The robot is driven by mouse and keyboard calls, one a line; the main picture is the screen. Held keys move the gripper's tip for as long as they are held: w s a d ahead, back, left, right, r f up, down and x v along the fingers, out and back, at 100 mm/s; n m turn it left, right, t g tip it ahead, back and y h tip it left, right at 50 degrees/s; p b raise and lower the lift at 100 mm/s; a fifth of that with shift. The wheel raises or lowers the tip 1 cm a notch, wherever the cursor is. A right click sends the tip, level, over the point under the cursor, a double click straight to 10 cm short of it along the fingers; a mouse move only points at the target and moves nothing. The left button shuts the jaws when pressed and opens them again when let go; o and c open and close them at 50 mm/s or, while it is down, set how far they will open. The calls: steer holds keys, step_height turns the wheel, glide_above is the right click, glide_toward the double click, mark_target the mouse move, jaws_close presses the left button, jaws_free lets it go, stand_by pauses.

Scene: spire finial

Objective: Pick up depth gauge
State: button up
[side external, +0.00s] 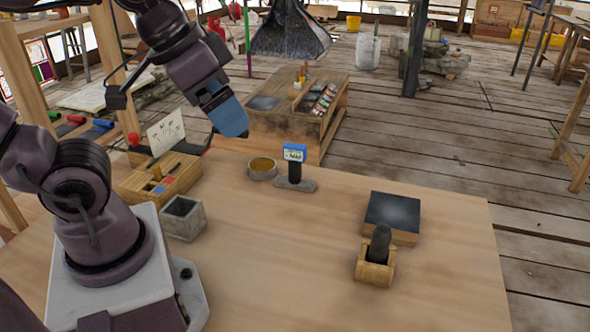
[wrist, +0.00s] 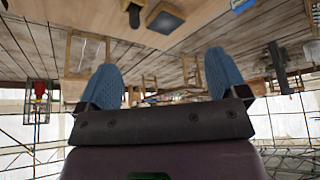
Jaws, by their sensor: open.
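The likely depth gauge (side external: 294,154) has a blue head with a small light display. It stands upright on a dark stem over a flat grey base on the wooden table, in the side view. My gripper (side external: 229,122) has blue fingers and is above the table, left of the gauge and higher in the picture, apart from it. In the wrist view the gripper's two fingers (wrist: 161,80) are spread wide with nothing between them. I cannot make out the gauge with certainty in the wrist view.
A round tin (side external: 262,169) stands just left of the gauge. A grey square pot (side external: 183,217) and a wooden box (side external: 160,178) are farther left. A black-topped block (side external: 393,214) and a wooden holder with a dark cylinder (side external: 376,264) stand right. The table's front middle is clear.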

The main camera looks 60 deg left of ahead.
steer(key=w+a+f+n+g, duration=0.3)
steer(key=w+a+f, duration=0.3)
steer(key=w+f, duration=0.2)
steer(key=n+y, duration=0.3)
steer(key=n, duration=0.3)
glide_toward(296, 154)
steer(key=shift+t, duration=0.4)
steer(key=x, duration=0.3)
steer(key=a+x, duration=0.1)
steer(key=x, duration=0.2)
steer(key=shift+s, duration=0.15)
steer(key=shift+x, duration=3)
steer(key=shift+a+r, duration=0.1)
steer(key=shift+a, duration=0.1)
steer(key=c, duration=1.1)
